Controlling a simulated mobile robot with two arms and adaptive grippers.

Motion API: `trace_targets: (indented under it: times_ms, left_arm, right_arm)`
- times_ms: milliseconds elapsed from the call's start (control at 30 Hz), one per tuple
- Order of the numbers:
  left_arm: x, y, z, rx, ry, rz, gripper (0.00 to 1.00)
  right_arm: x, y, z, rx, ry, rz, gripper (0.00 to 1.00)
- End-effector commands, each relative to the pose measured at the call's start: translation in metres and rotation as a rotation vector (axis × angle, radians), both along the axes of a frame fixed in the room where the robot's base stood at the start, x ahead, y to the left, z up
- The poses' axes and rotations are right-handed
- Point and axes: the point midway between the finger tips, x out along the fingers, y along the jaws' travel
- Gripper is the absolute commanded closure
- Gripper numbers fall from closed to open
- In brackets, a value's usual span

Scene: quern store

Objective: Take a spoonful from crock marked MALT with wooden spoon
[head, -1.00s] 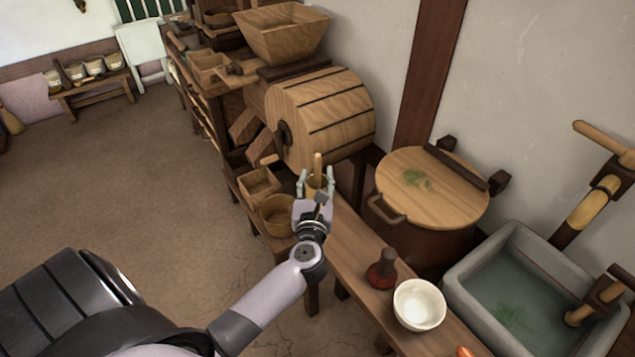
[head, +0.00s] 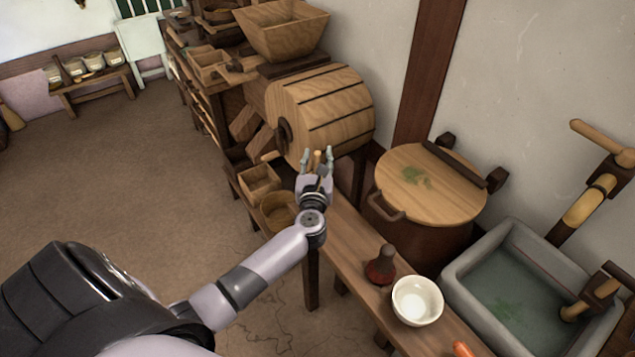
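The light wooden handle tip (head: 317,157) of what looks like the wooden spoon stands upright by the bench, below the wooden drum. My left gripper (head: 317,160) is open, with one fingertip on each side of the handle and gaps showing between. Whether it touches the handle I cannot tell. The gripper hides the handle's lower part and the vessel it stands in. Several small pale crocks (head: 95,62) with labels stand on a low bench at the far left. The labels are too small to read, so I cannot tell which is MALT. My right gripper is out of view.
A white bowl (head: 417,300) and a dark red stoppered bottle (head: 381,268) stand on the wooden bench (head: 352,236). A lidded tub (head: 430,185) and a stone sink (head: 468,270) are at right. The floor (head: 130,180) at left is clear.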

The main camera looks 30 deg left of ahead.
Motion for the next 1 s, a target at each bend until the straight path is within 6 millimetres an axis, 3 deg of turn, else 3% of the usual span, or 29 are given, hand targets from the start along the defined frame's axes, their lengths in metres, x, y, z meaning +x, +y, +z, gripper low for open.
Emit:
trace_targets:
  times_ms: [500, 1000]
  left_arm:
    - [-0.0002, -0.0002, 0.0, 0.0, 0.0, 0.0, 1.0]
    - [-0.0001, -0.0004, 0.0056, -0.002, -0.001, 0.0, 1.0]
  right_arm:
    - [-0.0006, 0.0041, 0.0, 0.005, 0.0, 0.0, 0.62]
    - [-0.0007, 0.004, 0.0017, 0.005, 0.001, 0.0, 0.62]
